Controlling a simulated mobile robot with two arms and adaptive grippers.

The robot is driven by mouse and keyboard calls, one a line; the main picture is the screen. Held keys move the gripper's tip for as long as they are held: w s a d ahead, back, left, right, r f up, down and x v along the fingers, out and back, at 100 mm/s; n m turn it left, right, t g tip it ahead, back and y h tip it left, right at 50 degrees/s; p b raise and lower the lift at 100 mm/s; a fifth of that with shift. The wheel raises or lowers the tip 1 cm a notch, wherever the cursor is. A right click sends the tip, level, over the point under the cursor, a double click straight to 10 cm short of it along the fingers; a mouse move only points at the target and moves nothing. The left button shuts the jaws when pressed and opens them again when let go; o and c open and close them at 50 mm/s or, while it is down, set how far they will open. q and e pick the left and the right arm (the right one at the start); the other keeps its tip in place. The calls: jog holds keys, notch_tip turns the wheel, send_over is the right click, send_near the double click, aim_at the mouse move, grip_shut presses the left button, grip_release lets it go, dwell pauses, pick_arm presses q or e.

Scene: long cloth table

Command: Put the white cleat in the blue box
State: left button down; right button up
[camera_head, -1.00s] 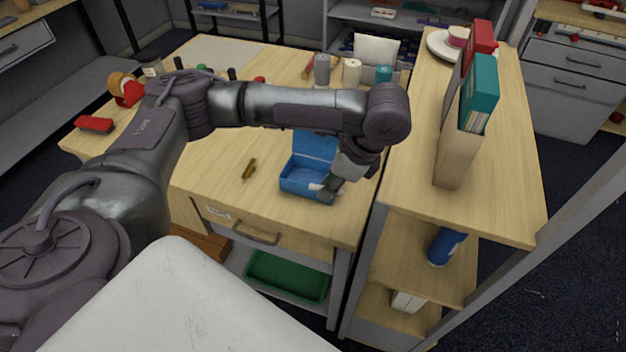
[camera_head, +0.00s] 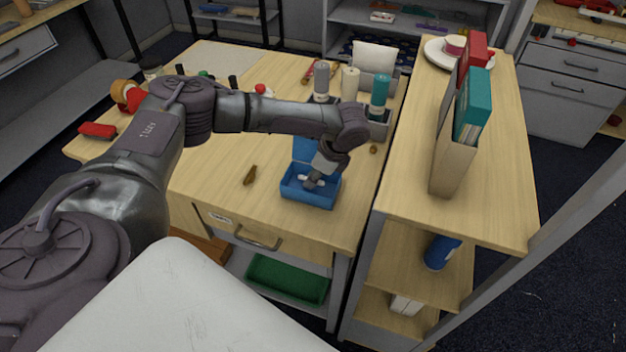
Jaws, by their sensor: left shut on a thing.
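The blue box (camera_head: 319,199) stands open on the wooden table, its lid raised at the back. My left gripper (camera_head: 313,182) points down into the box opening, shut on a small whitish piece, which looks like the white cleat (camera_head: 308,183). The gripper hides most of the cleat, and I cannot tell whether it touches the box floor. My right gripper is not in view.
A small brown piece (camera_head: 250,175) lies on the table left of the box. Several bottles stand in a grey holder (camera_head: 378,128) behind it. A higher shelf unit (camera_head: 490,205) with upright binders borders the table on the right.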

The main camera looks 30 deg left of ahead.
pick_arm(q)
jog(key=shift+f, duration=1.05)
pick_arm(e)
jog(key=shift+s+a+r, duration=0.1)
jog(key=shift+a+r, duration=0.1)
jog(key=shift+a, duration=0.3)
pick_arm(q)
jog(key=c, duration=1.1)
grip_release()
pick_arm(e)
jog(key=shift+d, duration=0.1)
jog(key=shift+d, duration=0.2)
pick_arm(q)
jog(key=shift+d+r, duration=0.1)
jog(key=shift+r, duration=0.25)
jog(key=b+v, duration=0.2)
jog(key=v, duration=0.9)
jog(key=shift+r, duration=0.25)
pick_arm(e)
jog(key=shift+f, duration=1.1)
pick_arm(q)
jog(key=shift+w, duration=0.15)
